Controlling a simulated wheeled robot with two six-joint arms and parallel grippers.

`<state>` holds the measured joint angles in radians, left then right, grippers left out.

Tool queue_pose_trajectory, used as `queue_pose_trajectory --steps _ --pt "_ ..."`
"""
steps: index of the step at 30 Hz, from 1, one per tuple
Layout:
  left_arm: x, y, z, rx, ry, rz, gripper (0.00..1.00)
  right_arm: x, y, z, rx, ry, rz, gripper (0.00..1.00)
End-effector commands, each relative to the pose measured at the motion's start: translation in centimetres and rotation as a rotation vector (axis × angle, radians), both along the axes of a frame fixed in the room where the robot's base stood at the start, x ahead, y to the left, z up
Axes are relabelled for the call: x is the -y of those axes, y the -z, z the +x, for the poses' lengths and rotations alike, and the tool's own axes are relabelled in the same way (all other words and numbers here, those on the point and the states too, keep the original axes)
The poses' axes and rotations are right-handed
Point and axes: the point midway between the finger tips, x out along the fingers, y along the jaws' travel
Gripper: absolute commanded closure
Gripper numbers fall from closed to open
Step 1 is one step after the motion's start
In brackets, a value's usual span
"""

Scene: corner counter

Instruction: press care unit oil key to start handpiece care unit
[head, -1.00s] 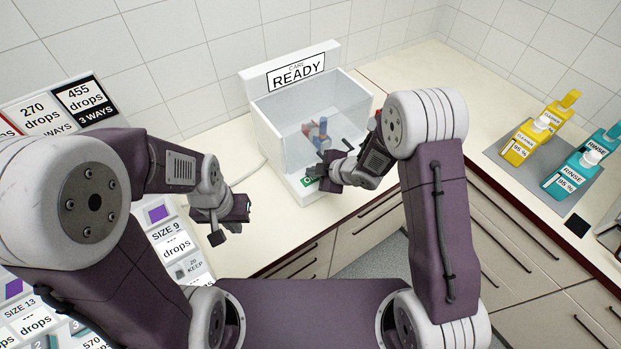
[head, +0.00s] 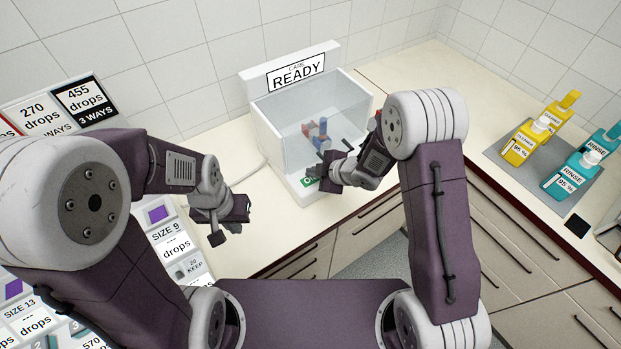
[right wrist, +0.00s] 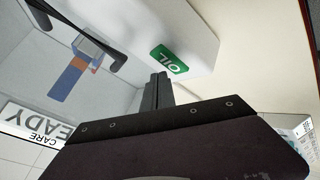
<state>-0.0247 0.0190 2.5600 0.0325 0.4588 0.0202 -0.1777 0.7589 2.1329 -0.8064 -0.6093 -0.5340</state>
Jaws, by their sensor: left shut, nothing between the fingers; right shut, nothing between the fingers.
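The care unit (head: 259,124) is a white box with a clear front, and its sign reads CARE READY. Colored handpieces (head: 318,131) show inside it. The green OIL key (head: 309,181) sits on the unit's front base, partly hidden by my right gripper in the head view. It shows whole in the right wrist view (right wrist: 169,60). My left gripper (head: 228,230) is shut and empty over the counter, left of the unit.
Panels with drop counts (head: 85,97) stand at the left. The counter in front of the unit is partly clear.

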Motion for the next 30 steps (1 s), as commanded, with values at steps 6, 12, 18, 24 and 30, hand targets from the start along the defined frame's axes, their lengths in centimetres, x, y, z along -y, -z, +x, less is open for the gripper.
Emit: queue_pose_trajectory --steps 6,12,18,24,30 --pt "0.00 0.00 0.00 0.000 0.000 0.000 1.00 0.00 0.00 0.00 0.000 0.000 0.000 1.00" --pt "0.00 0.00 0.00 0.000 0.000 0.000 1.00 0.00 0.00 0.00 0.000 0.000 0.000 1.00" --pt "0.00 0.63 0.01 0.000 0.000 0.000 1.00 0.00 0.66 -0.01 0.000 0.000 0.000 1.00" --pt "0.00 0.80 0.00 0.000 0.000 0.000 1.00 0.00 0.85 0.00 0.000 0.000 0.000 1.00" --pt "0.01 0.80 0.00 0.000 0.000 0.000 1.00 0.00 0.85 -0.01 0.000 0.000 0.000 1.00"
